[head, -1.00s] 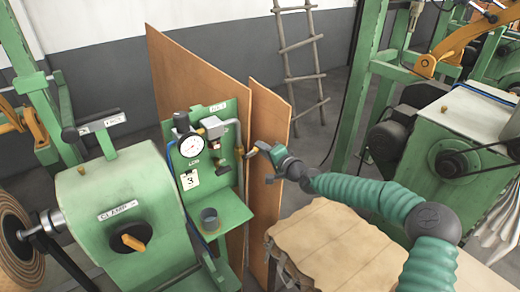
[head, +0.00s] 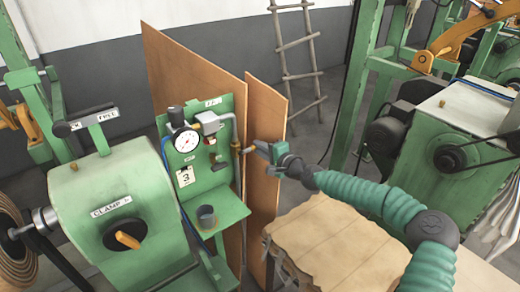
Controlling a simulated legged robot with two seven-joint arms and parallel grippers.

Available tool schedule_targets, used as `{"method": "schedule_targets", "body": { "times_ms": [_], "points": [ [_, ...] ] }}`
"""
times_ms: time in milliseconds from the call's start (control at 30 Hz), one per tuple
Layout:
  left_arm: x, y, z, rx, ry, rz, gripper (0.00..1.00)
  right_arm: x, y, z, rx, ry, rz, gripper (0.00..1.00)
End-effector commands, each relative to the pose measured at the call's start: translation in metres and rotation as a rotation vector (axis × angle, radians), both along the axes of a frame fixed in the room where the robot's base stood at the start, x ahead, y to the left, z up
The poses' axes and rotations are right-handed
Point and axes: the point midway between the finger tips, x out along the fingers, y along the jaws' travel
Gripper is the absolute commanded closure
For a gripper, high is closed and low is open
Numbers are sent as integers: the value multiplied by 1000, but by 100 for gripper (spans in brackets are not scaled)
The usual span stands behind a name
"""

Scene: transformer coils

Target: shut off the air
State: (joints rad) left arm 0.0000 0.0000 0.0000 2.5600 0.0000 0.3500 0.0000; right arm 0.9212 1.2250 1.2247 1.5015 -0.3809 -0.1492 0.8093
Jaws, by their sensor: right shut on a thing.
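A green panel (head: 228,109) stands at the middle left, with a round white pressure gauge (head: 186,140), a grey fitting (head: 210,122) and a grey air pipe (head: 235,133) down its right side. My left gripper is not in view.
A green clamp machine (head: 80,194) with an orange knob (head: 128,240) stands at left. A cup (head: 206,216) stands on the panel's shelf (head: 228,212). Brown boards (head: 190,75) rise behind the panel. A paper-covered table (head: 320,240) lies below my right arm.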

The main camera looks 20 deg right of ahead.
Motion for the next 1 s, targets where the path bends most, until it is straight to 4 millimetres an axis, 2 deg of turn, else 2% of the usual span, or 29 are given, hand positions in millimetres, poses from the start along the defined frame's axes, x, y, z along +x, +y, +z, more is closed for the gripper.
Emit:
{"method": "schedule_targets", "body": {
  "times_ms": [33, 67, 233, 500, 633, 767, 1000],
  "points": [
    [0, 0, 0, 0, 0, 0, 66, -1, -1, -4, 1, 8, 0, 100],
    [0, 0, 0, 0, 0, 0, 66, -1, -1, -4, 1, 8, 0, 81],
    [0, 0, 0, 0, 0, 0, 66, -1, 0, -3, 0, 5, 1, 60],
    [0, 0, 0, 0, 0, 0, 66, -1, 0, -1, -1, 2, 0, 60],
    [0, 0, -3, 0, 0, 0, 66, -11, -6, 1, -2, 0, -2, 60],
    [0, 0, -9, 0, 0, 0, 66, -38, -17, 5, 0, 2, -3, 60],
    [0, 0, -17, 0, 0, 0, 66, -104, -42, 17, 0, 4, -4, 60]
  ]
}}
